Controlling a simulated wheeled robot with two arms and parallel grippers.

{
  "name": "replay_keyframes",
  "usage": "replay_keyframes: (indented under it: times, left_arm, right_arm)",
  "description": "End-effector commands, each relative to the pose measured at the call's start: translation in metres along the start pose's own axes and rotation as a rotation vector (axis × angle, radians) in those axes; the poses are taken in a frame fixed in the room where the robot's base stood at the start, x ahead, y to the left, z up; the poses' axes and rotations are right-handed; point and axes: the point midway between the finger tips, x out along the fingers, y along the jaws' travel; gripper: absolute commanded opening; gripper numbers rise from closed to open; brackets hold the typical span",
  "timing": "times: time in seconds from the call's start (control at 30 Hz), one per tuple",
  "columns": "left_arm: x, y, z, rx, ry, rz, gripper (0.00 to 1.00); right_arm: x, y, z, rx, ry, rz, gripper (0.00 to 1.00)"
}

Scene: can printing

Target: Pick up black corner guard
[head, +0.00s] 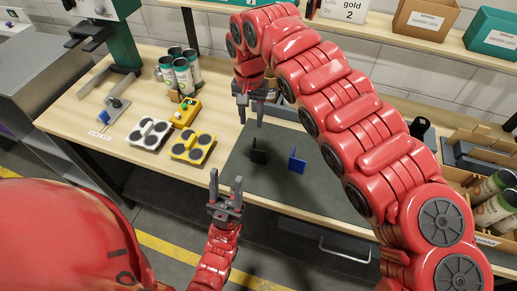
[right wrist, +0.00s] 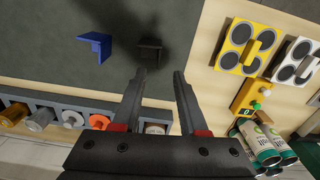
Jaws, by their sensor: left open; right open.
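The black corner guard (head: 260,153) stands on the dark grey mat (head: 243,172) on the table. It also shows in the right wrist view (right wrist: 150,48), dark against a shadow, beyond my fingertips. A blue corner guard (head: 297,162) stands just right of it in the head view and also shows in the right wrist view (right wrist: 96,44). My right gripper (head: 251,112) is open and empty above the mat, behind and above the black guard; its fingers fill the lower right wrist view (right wrist: 160,75). My left gripper (head: 226,190) is open and empty at the table's front edge.
A white plate (head: 149,134) and a yellow plate (head: 192,147) with round pads lie left of the mat. A yellow button box (head: 186,112) and several cans (head: 184,77) stand behind them. A box of cans (head: 494,210) is at the right.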

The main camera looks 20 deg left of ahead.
Motion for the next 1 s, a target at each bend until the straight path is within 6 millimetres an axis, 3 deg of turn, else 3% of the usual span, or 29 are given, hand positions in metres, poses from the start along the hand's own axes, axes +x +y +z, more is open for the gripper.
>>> replay_keyframes:
  times: [0.1, 0.3, 0.57, 0.77, 1.0]
  left_arm:
    - [0.018, -0.001, -0.003, 0.000, 0.000, 0.000, 0.50]
    - [0.030, -0.002, -0.005, 0.000, 0.000, 0.000, 0.50]
    - [0.038, -0.002, -0.006, 0.000, 0.000, 0.000, 0.50]
    - [0.055, -0.003, -0.009, 0.000, 0.000, 0.000, 0.50]
    - [0.057, -0.003, -0.010, 0.000, 0.000, 0.000, 0.50]
  right_arm:
    - [0.025, 0.001, 0.001, 0.000, -0.005, 0.001, 0.42]
    - [0.065, -0.001, 0.001, -0.001, -0.004, -0.002, 0.42]
    - [0.083, -0.001, -0.001, -0.003, 0.000, -0.004, 0.42]
    - [0.108, 0.001, -0.002, -0.002, -0.004, -0.003, 0.42]
    - [0.129, 0.000, -0.004, -0.002, 0.003, -0.006, 0.42]
